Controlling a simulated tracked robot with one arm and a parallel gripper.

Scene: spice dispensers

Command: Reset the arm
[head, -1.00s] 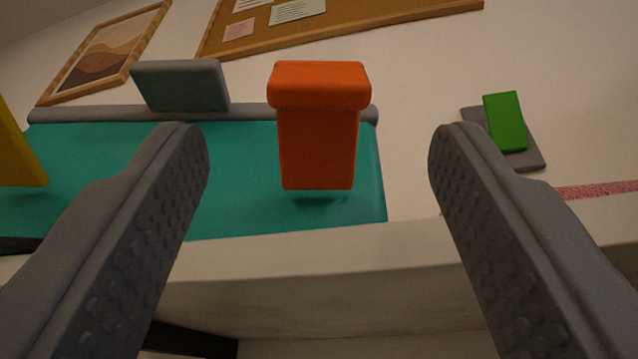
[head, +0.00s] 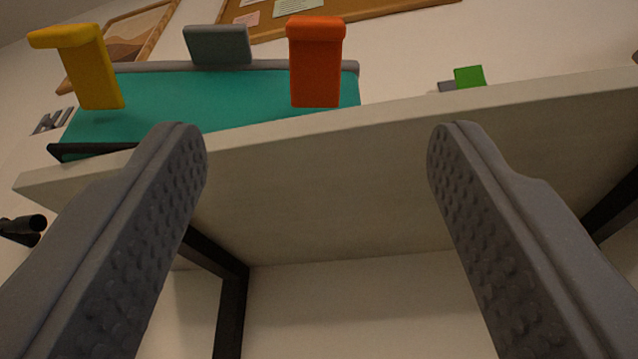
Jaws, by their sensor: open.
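My gripper (head: 316,135) is open and empty, its two grey ridged fingers wide apart at the left and right of the view. It is in front of the table edge and apart from every object. A red-orange dispenser (head: 316,65) with a wider cap stands upright on a teal surface, beyond the space between the fingers. A yellow dispenser (head: 90,72) stands at the far left of the teal surface.
The pale table (head: 330,160) shows its front edge and underside, with dark legs (head: 231,310) below. A grey block (head: 218,45) stands at the back of the teal surface (head: 200,100). A green block (head: 469,77) is at right. A corkboard (head: 370,22) hangs behind.

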